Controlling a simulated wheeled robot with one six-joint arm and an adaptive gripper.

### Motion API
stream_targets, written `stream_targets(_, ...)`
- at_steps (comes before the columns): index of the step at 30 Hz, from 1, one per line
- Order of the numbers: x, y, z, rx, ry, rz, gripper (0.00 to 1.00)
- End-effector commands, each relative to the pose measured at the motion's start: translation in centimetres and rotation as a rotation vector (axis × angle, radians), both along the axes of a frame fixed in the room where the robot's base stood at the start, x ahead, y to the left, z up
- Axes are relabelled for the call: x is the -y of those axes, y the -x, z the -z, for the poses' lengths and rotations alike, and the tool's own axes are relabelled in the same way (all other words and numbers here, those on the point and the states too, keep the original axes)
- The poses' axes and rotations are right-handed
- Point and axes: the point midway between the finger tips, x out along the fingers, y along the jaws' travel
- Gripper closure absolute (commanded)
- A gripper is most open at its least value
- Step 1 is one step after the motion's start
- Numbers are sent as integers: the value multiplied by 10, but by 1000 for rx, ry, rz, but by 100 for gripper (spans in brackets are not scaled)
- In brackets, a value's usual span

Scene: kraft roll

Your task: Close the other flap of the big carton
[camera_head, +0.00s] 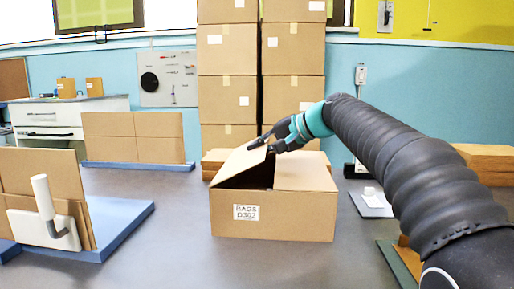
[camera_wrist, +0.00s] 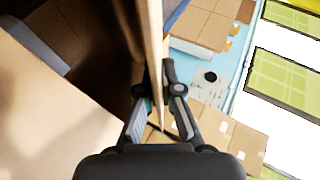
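The big carton (camera_head: 272,216), labelled BAGS, stands on the grey table in the head view. Its right flap (camera_head: 304,171) lies flat over the top. Its left flap (camera_head: 239,161) is raised and slopes up to the right, leaving a dark gap beneath. My gripper (camera_head: 261,148) is at the raised flap's upper edge, one finger on each side. In the wrist view the flap (camera_wrist: 154,40) shows nearly edge-on between the fingers of my gripper (camera_wrist: 156,92). The fingers look parted, with a gap visible in the head view; firm contact is not clear.
Stacked cartons (camera_head: 227,100) rise behind the big carton. A blue board (camera_head: 120,232) with upright cardboard and a white handle (camera_head: 45,205) stands at left. A small grey plate (camera_head: 371,205) lies right of the carton. Table between the blue board and carton is clear.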

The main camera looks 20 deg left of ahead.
Motion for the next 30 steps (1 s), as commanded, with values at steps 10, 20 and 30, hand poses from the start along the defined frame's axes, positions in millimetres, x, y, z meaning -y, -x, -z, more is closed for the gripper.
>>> stream_targets(10, 4, -2, 14, -6, 14, -3, 100)
stream_targets(20, 7, -3, 29, -8, 16, -5, 100)
stream_targets(30, 7, -3, 25, -5, 11, -3, 71)
